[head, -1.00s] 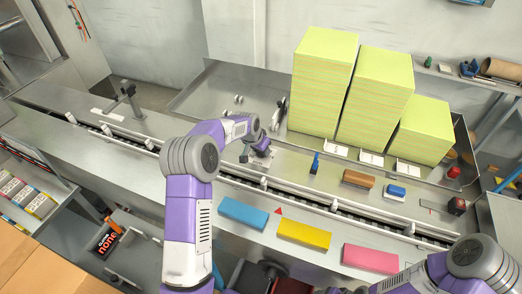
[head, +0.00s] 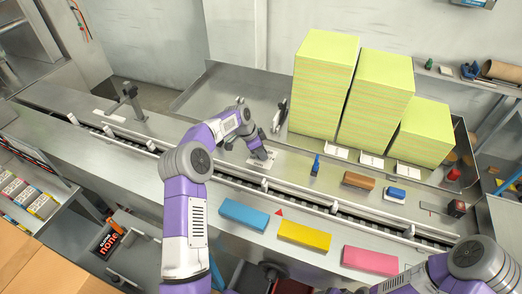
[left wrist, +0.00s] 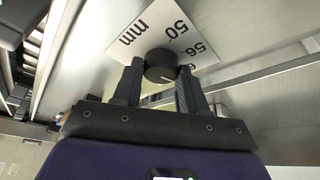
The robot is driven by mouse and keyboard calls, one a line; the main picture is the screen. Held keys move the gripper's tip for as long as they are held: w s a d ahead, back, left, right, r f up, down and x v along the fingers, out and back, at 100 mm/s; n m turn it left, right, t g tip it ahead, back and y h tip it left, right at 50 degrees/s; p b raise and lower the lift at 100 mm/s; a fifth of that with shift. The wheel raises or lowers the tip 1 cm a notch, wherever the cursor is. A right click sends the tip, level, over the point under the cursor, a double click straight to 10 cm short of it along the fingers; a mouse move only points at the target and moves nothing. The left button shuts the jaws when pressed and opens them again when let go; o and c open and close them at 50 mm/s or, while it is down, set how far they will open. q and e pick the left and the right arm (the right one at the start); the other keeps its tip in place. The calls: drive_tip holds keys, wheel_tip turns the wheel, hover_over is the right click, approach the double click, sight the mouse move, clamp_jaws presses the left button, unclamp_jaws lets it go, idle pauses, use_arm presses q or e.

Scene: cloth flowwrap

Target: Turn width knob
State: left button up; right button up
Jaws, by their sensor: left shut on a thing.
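The width knob (left wrist: 160,65) is a dark round knob with a pale pointer line, seen in the left wrist view. It sits on a white scale plate (left wrist: 150,28) printed with "mm", "50" and "56". My left gripper (left wrist: 158,82) has its fingers on either side of the knob and is shut on it. In the head view my left gripper (head: 262,153) is at the white plate (head: 262,161) on the metal deck behind the conveyor, and it hides the knob. My right arm shows at the bottom right corner of the head view; its gripper is not visible.
Blue (head: 244,214), yellow (head: 304,234) and pink (head: 370,261) blocks lie along the front ledge. The conveyor (head: 300,205) runs behind them. Tall yellow-green stacks (head: 324,85) stand at the back. A blue-handled tool (head: 316,165) stands right of the plate.

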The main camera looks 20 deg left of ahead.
idle(0.3)
use_arm(q)
drive_tip(key=o, duration=1.1)
drive_tip(key=shift+c, duration=0.2)
drive_tip(key=shift+r, duration=0.1)
drive_tip(key=v, duration=0.7)
drive_tip(key=shift+r, duration=0.2)
drive_tip(key=shift+a, duration=0.15)
